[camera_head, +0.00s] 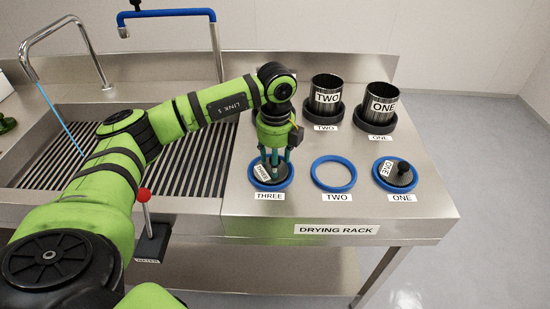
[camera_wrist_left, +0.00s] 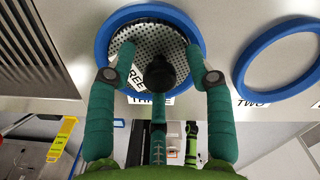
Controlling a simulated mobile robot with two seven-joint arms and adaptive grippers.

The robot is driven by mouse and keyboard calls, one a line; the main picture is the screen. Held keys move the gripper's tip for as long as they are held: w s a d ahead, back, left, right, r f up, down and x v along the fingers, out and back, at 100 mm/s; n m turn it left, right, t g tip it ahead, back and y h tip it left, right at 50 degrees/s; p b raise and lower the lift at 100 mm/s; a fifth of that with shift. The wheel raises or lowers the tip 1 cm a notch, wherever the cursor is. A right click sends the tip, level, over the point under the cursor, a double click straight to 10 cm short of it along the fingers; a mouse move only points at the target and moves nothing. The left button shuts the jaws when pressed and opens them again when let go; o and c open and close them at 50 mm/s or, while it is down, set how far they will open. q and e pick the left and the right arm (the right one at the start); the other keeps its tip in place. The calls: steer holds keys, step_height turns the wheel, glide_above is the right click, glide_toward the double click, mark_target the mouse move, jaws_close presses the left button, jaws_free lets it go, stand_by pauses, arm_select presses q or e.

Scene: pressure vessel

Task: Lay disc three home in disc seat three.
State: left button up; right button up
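Disc three (camera_head: 262,172), a perforated metal plate with a THREE label, lies within the blue ring of disc seat three (camera_head: 290,180) on the drying rack. In the left wrist view disc three (camera_wrist_left: 140,42) shows its dark central knob (camera_wrist_left: 158,73), inside the blue ring (camera_wrist_left: 106,32). My left gripper (camera_head: 275,163) points down over the disc. The fingers hide part of the disc. Whether the disc lies fully flat is hard to tell. My right gripper is out of view.
Seat two (camera_head: 334,188) is an empty blue ring. Disc one (camera_head: 398,174) leans tilted at seat one (camera_head: 376,176). Vessels two (camera_head: 325,97) and one (camera_head: 380,104) stand behind. A slatted sink (camera_head: 60,140) and a red-knobbed lever (camera_head: 145,196) are to the left.

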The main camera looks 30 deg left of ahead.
arm_select(q)
step_height(320, 180, up, 12)
steer(key=shift+s+d, duration=0.15)
stand_by(0.6)
stand_by(0.4)
